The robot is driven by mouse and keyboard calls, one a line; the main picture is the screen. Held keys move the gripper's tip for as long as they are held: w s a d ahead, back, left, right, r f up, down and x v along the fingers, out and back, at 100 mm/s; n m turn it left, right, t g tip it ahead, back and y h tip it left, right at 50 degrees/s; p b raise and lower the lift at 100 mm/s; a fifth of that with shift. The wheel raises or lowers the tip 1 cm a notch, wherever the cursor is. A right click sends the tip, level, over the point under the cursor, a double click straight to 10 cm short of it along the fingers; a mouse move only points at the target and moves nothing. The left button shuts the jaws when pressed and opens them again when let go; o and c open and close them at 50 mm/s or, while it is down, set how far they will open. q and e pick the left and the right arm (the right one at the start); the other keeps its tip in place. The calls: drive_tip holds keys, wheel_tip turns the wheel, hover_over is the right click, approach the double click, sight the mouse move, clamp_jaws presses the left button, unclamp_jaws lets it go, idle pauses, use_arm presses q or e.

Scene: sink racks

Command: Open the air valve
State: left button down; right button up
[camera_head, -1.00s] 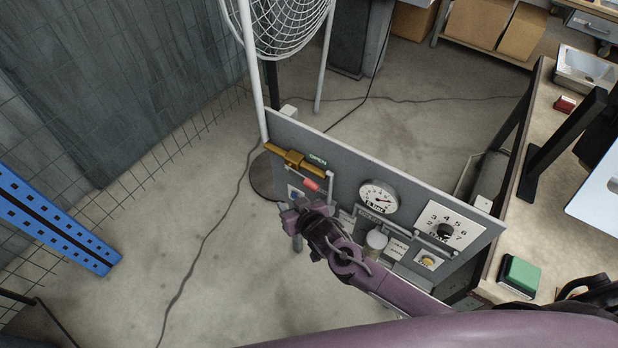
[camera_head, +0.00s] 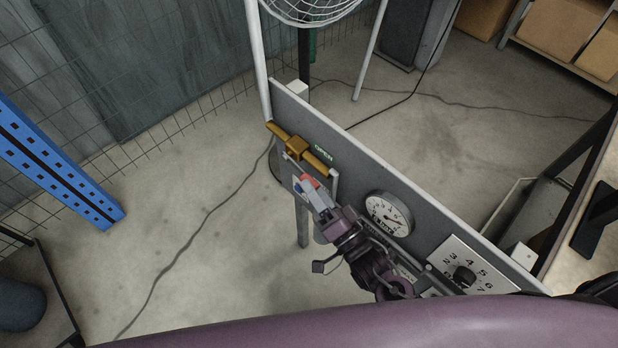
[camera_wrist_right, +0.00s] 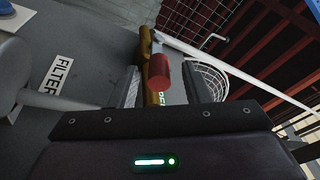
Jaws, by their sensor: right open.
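The air valve's brass body (camera_head: 298,148) lies along the top left edge of a grey panel, beside a green OPEN label (camera_head: 323,152). A red-tipped handle (camera_head: 308,181) sits just below the brass body, across its line. My right gripper (camera_head: 316,195) is open at this red tip, its fingers partly covering it. In the right wrist view the red tip (camera_wrist_right: 160,72) appears between the two open fingers (camera_wrist_right: 164,88), with the brass body (camera_wrist_right: 146,42) beyond. I cannot tell whether either finger touches it. My left gripper is out of view.
The panel (camera_head: 350,160) also carries a round gauge (camera_head: 388,214) and a numbered dial (camera_head: 465,277), right of my gripper. A FILTER label (camera_wrist_right: 57,75) shows in the wrist view. A wire-caged fan (camera_head: 312,8) stands behind.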

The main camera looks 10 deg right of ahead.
sight(300, 173)
drive_tip(key=shift+x, duration=1.35)
clamp_jaws()
